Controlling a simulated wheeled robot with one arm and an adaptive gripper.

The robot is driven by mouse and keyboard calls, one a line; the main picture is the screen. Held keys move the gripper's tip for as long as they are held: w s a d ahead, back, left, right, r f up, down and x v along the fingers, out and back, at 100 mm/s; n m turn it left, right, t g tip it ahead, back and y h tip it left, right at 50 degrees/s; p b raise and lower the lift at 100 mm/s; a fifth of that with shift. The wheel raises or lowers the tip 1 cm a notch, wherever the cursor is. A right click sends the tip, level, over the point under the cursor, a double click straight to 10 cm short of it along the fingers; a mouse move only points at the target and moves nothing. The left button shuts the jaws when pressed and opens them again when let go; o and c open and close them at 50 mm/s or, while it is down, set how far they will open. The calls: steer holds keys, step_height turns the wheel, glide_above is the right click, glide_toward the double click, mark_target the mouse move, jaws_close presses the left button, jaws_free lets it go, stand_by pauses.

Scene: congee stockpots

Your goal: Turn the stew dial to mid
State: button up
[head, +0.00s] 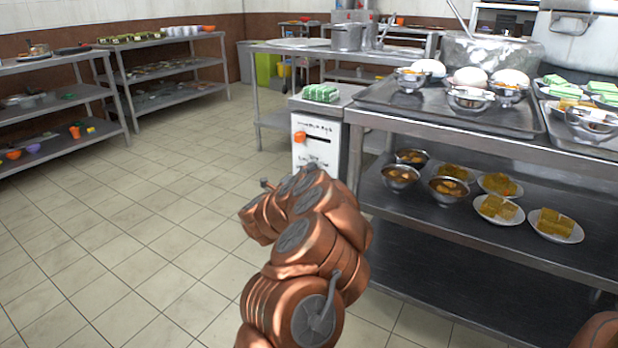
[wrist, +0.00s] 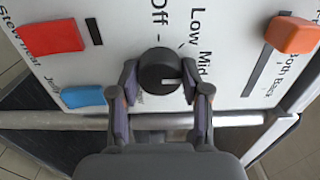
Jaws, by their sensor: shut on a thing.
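The stew dial is a round black knob (wrist: 158,68) on a white panel (wrist: 240,40) in the wrist view. The labels Off, Low and Mid run around its upper and right side. A short white mark on the knob points right, roughly toward the Mid side; its exact alignment is hard to tell. My gripper (wrist: 159,83) is shut on the knob, one finger on each side. In the head view the white front of the unit (head: 318,145) shows beyond my arm; the dial and my fingertips are hidden there.
On the panel, a red slider (wrist: 50,34) and a blue one (wrist: 83,96) sit left of the dial, and an orange one (wrist: 295,35) sits at upper right. A metal rail (wrist: 240,119) crosses below the dial. A steel table (head: 450,144) with bowls stands close on the right.

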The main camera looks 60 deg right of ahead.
steer(key=o, duration=1.2)
steer(key=shift+c, duration=0.2)
steer(key=a, duration=1.2)
steer(key=shift+s, duration=0.25)
